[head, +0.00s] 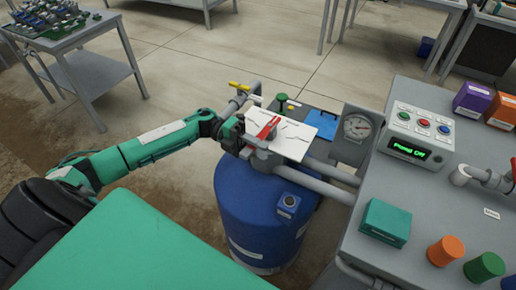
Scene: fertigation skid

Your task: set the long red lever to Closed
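The long red lever (268,128) is in the middle of the head view, over a white label plate (296,141) on the pipework above a blue drum. It slants from lower left to upper right. The plate's lettering is too small to read, so I cannot tell the lever's setting. My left gripper (244,146) has come in from the left and is close beside the lever's lower-left end and the grey valve body (258,152). Its fingertips are too small and dark to show whether they are open or touch the lever. My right gripper is out of view.
The blue drum (258,215) stands below. A yellow handle (239,86), a green knob (282,98) and a pressure gauge (357,127) are nearby. A control box (418,137) reading "Pump Off" stands on the right bench, with a second red handle (513,170) at the edge.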

